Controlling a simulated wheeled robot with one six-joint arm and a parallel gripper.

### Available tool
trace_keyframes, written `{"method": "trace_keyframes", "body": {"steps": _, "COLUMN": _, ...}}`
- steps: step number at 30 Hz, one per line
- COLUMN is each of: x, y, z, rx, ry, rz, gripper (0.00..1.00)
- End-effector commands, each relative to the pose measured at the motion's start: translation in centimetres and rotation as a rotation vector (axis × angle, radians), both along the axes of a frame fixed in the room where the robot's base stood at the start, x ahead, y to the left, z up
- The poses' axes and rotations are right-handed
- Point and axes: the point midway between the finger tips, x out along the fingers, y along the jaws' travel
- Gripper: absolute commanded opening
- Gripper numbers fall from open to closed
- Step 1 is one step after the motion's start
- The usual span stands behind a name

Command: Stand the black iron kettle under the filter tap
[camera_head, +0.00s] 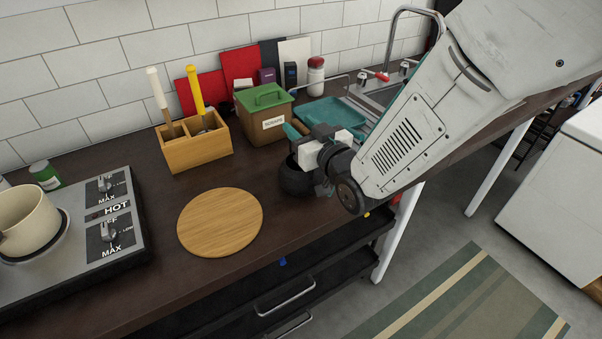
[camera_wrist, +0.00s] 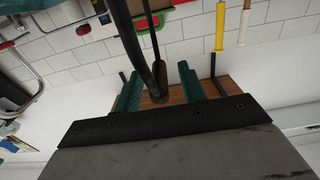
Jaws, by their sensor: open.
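The black iron kettle (camera_head: 296,180) stands on the dark counter, right of the round wooden board. My gripper and wrist hide much of it in the head view. My gripper (camera_head: 303,136) is at the top of the kettle. In the wrist view its teal fingers (camera_wrist: 160,88) are apart, and a black curved bar (camera_wrist: 130,45), seemingly the kettle's handle, reaches between them. I cannot tell whether they touch. A tall curved tap (camera_head: 392,36) rises at the sink behind my arm, with a red lever (camera_head: 382,76) low near it. I cannot tell which one is the filter tap.
A green-lidded bin (camera_head: 264,112), a wooden utensil box (camera_head: 197,150) and a teal tray (camera_head: 328,112) stand behind the kettle. The round wooden board (camera_head: 220,222) lies left of it. A hob (camera_head: 105,220) with a pot is at far left. My arm covers part of the sink.

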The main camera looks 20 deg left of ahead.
Motion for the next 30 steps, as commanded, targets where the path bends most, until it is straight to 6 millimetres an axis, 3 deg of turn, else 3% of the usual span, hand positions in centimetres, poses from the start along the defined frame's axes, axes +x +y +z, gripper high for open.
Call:
{"method": "trace_keyframes", "body": {"steps": 7, "x": 0.1, "y": 0.14, "z": -0.01, "rx": -0.001, "ry": 0.001, "rz": 0.0, "gripper": 0.38}}
{"method": "trace_keyframes", "body": {"steps": 11, "x": 0.1, "y": 0.11, "z": -0.01, "rx": -0.001, "ry": 0.001, "rz": 0.0, "gripper": 0.02}}
{"method": "trace_keyframes", "body": {"steps": 12, "x": 0.1, "y": 0.1, "z": -0.01, "rx": -0.001, "ry": 0.001, "rz": 0.0, "gripper": 0.0}}
{"method": "trace_keyframes", "body": {"steps": 30, "x": 0.13, "y": 0.03, "z": -0.02, "rx": -0.001, "ry": 0.001, "rz": -0.002, "gripper": 0.0}}
